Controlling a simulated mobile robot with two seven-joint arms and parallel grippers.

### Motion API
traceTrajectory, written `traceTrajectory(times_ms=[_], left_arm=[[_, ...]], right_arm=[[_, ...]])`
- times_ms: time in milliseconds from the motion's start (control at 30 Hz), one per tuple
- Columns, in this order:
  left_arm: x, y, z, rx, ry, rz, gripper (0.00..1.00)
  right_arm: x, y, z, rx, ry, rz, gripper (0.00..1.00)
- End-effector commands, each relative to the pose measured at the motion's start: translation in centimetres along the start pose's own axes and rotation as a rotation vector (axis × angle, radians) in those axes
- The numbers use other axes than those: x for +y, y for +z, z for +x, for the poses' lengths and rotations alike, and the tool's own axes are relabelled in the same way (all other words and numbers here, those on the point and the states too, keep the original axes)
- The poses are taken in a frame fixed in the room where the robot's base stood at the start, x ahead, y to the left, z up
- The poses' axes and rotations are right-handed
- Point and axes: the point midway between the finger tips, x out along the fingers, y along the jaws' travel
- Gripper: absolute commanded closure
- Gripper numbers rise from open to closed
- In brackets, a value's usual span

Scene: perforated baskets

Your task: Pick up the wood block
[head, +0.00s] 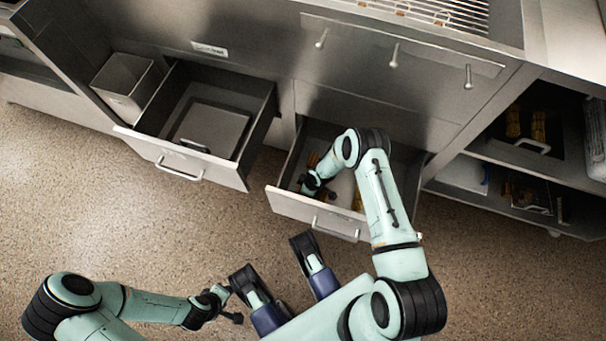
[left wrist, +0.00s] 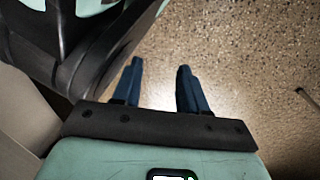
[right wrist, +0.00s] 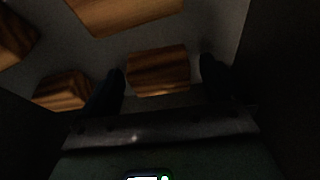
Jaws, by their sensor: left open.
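Several wood blocks lie on the light floor of the open right drawer (head: 310,215). One wood block (right wrist: 158,71) is between the fingers of my right gripper (right wrist: 160,82) in the right wrist view. The fingers stand apart on either side of it, with a small gap on the right; whether the left finger touches it is unclear. In the head view my right gripper (head: 309,186) is down inside this drawer, and my forearm hides part of it. My left gripper (head: 232,303) is open and empty above the floor; its fingers also show in the left wrist view (left wrist: 160,78).
More wood blocks lie close by in the right wrist view: one at the top (right wrist: 122,12), one at lower left (right wrist: 62,92). Dark drawer walls rise at both sides. Another open drawer (head: 215,172) is to the left, and shelves (head: 520,165) are at right.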

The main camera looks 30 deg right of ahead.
Motion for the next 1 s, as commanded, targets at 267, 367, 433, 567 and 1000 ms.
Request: traceTrajectory(times_ms=[267,367,433,567,1000], left_arm=[[0.0,0.0,0.0,0.001,0.0,0.0,0.57],[0.0,0.0,0.0,0.001,0.0,0.001,0.57],[0.0,0.0,0.0,0.001,0.001,0.001,0.57],[0.2,-0.3,-0.3,0.01,0.004,0.003,0.57],[4.5,-5.0,-5.1,0.181,0.082,0.046,0.57]], right_arm=[[0.0,0.0,0.0,0.0,0.0,0.0,0.61],[0.0,0.0,0.0,0.0,0.0,0.0,0.61],[0.0,0.0,-0.1,0.001,0.0,0.0,0.61],[0.1,-0.2,-0.6,0.001,0.001,-0.001,0.61],[0.1,-3.0,-9.5,0.004,0.004,-0.002,0.61]])
